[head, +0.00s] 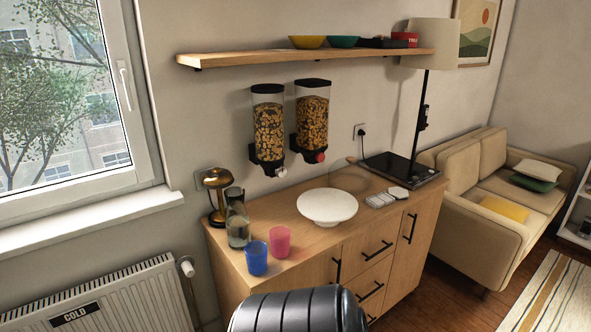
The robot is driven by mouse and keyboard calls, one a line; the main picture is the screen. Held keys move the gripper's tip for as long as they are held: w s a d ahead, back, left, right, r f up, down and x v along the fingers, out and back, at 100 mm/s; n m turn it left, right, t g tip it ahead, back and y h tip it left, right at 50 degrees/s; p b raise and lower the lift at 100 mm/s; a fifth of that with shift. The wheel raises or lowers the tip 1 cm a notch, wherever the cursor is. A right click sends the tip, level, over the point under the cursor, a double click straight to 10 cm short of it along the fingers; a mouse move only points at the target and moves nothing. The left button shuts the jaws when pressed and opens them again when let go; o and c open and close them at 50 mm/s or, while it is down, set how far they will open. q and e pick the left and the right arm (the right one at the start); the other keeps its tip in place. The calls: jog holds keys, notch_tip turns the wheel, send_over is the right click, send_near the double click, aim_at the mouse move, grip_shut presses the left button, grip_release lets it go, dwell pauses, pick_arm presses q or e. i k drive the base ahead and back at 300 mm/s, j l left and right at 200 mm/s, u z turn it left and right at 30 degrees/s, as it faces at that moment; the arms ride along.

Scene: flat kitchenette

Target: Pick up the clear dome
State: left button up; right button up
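A clear dome (349,178) stands on the wooden cabinet top, behind and to the right of the white cake stand. It is faint against the wall, with a small brownish knob at its top. The white cake stand (327,207) is wide, round and bare on top. The stand hides part of the area in front of the dome. Neither of my grippers is in view.
On the cabinet (318,255), a glass carafe (238,220), a blue cup (256,258), a pink cup (280,242) and a brass lamp (217,190) stand left. Cereal dispensers (312,115) hang above.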

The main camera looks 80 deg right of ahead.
aim_at(350, 175)
jog(key=z, duration=3.1)
